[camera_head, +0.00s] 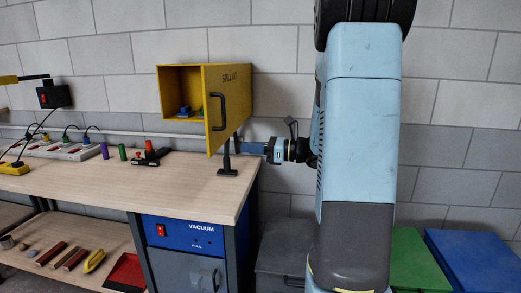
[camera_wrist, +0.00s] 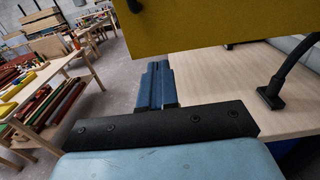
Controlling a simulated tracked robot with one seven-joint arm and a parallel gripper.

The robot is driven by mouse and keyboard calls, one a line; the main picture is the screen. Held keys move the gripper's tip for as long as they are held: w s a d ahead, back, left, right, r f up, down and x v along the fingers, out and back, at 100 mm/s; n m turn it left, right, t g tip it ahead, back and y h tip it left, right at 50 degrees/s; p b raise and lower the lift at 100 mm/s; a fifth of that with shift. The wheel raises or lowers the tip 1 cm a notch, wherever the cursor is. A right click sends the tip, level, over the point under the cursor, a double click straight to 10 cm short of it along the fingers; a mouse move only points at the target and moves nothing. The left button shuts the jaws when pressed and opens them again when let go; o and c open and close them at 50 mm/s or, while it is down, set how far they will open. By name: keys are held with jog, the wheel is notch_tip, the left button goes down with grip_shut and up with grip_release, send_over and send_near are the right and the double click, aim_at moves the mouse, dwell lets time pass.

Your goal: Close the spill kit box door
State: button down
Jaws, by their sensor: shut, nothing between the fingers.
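The yellow spill kit box (camera_head: 182,84) is on the wall above the bench. Its door (camera_head: 232,92), marked SPILL KIT, stands wide open, swung out on the right side, with a black handle (camera_head: 217,112) on it. Small blue and green items sit inside the box. My gripper (camera_head: 241,148) is shut and empty, just right of the door's lower part. In the wrist view the blue fingers (camera_wrist: 155,82) point forward below the lower edge of the yellow door (camera_wrist: 215,22). I cannot tell whether they touch it.
A black stand (camera_head: 228,170) rises from the bench (camera_head: 185,180) under the door; it also shows in the wrist view (camera_wrist: 272,93). Green and blue bins stand low at right.

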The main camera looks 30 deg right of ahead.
aim_at(216, 146)
jog(key=x, duration=0.7)
jog(key=shift+w+a, duration=0.2)
jog(key=shift+a, duration=0.1)
